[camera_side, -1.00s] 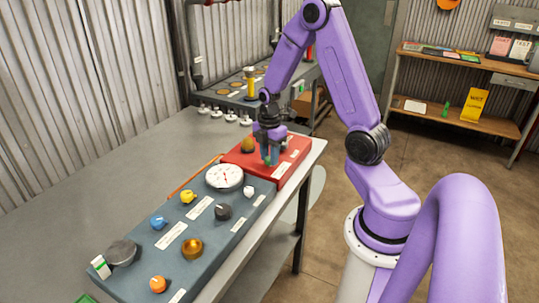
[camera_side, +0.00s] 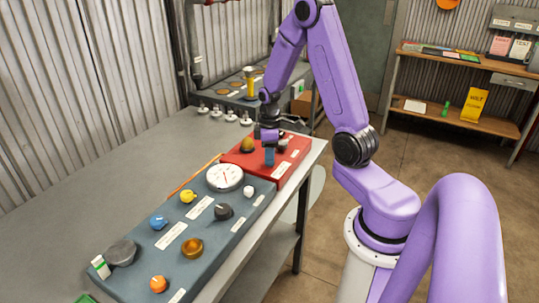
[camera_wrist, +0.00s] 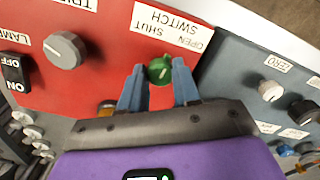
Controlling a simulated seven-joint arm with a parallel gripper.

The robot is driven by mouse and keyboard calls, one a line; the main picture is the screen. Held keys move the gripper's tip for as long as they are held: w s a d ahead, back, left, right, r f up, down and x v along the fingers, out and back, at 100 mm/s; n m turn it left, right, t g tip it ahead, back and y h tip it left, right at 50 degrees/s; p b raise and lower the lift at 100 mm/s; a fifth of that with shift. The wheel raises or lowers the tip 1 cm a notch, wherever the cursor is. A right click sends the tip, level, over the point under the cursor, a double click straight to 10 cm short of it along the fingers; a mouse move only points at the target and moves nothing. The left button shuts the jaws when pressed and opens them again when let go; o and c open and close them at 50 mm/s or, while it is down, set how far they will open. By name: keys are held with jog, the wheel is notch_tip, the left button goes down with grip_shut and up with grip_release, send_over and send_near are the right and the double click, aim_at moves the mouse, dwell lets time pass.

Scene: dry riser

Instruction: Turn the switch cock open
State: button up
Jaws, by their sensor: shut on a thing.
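The switch cock is a small green knob (camera_wrist: 160,71) on the red panel (camera_wrist: 105,80), under a white label reading OPEN, SHUT and SWITCH.
A brass knob (camera_side: 247,144) sits close beside my fingers. The blue-grey panel (camera_side: 137,268) holds a white gauge (camera_side: 225,177) and several knobs.

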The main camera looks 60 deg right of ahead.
jog(key=m, duration=0.3)
jog(key=shift+m, duration=2.2)
jog(key=o, duration=1.1)
jog(key=shift+c, duration=0.2)
jog(key=shift+r, duration=0.1)
notch_tip(320, 180, up, 17)
jog(key=shift+r, duration=0.15)
jog(key=shift+a, duration=0.15)
